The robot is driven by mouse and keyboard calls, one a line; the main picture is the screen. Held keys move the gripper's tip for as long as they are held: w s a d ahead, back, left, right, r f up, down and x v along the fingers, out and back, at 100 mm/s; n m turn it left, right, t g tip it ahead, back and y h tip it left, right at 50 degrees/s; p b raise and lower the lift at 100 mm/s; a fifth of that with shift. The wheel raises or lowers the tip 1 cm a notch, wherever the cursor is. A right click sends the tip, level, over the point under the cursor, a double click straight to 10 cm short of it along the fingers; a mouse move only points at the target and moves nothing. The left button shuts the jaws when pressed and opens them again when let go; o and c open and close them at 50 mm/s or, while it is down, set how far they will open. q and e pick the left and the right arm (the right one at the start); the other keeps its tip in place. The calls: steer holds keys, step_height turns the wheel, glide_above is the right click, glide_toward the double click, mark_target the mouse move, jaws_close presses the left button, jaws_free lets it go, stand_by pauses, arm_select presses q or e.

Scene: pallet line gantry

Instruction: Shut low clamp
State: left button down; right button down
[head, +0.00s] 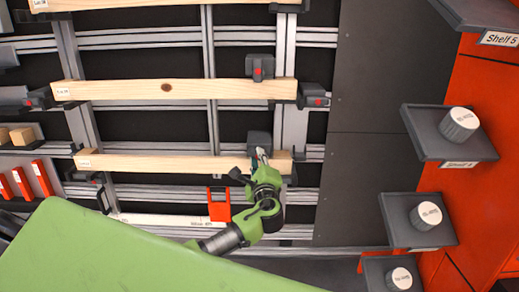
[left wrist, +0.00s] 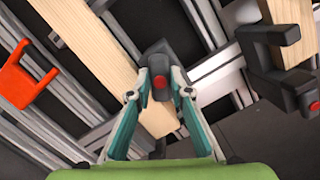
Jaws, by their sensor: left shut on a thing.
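The low clamp (head: 259,139) is a dark grey block at the right part of the lowest wooden beam (head: 170,163). My left gripper (head: 261,155) reaches up to it from below. In the left wrist view the dark clamp (left wrist: 158,59) with its red button (left wrist: 160,82) sits between the two teal fingers of my left gripper (left wrist: 160,90). The fingers are shut on it, one on each side. In the head view the gripper hides the clamp's lower part. My right gripper does not show.
A middle beam (head: 130,90) above has its own dark clamp (head: 260,66) with a red button. A red bracket (head: 219,204) hangs left of my left gripper. Grey shelves (head: 450,133) with white-topped knobs stand at the right. A dark panel (head: 375,60) lies between.

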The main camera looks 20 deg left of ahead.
arm_select(q)
steer(key=shift+m+p, duration=0.4)
steer(key=shift+m, duration=0.7)
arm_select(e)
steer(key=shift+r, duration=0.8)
arm_select(q)
steer(key=m+p, duration=0.2)
steer(key=m, duration=0.2)
steer(key=m+t+h+p, duration=0.1)
steer(key=m+p, duration=0.2)
steer(key=m, duration=0.1)
steer(key=shift+f, duration=0.1)
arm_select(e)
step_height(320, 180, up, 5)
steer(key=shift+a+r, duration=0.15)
